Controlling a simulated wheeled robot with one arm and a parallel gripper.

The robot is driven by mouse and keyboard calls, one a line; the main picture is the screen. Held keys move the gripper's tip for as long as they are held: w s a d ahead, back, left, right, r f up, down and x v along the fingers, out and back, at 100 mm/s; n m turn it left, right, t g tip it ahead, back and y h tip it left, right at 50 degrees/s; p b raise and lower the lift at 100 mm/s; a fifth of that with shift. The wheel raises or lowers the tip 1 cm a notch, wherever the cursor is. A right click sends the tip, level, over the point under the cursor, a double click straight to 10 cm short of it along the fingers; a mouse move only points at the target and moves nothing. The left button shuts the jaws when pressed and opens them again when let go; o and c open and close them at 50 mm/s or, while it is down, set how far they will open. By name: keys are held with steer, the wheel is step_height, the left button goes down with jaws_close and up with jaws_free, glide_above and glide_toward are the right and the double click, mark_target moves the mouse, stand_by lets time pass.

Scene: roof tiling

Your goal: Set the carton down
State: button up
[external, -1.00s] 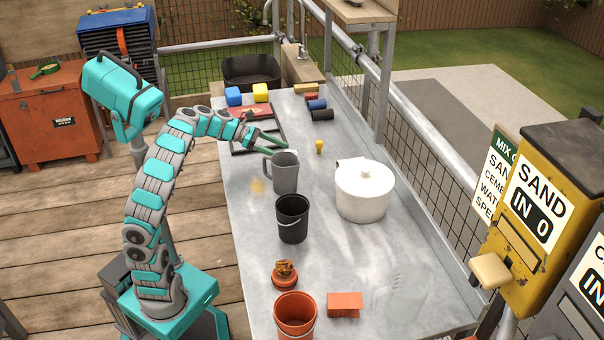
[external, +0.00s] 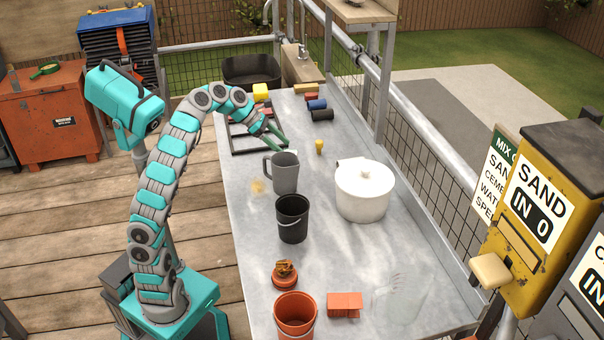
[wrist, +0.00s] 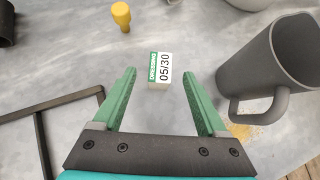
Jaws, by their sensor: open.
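The carton (wrist: 160,70) is a small box with a green and white label reading "05/30" in the wrist view. It appears to stand on the grey worktop (external: 330,260), between and slightly beyond my fingertips. My gripper (wrist: 159,74) is open, with a visible gap on each side of the carton. In the external view, my gripper (external: 275,143) points down at the worktop, just behind the grey jug. The carton is hard to make out there.
The grey jug (external: 285,174), also in the wrist view (wrist: 268,72), stands close by my gripper. A dark frame (wrist: 42,140) lies on the other side. A yellow-handled item (external: 319,147), black bucket (external: 292,220) and white lidded pot (external: 363,192) stand nearby.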

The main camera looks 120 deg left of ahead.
steer(key=x, duration=0.5)
steer(key=shift+b, duration=0.4)
jaws_close()
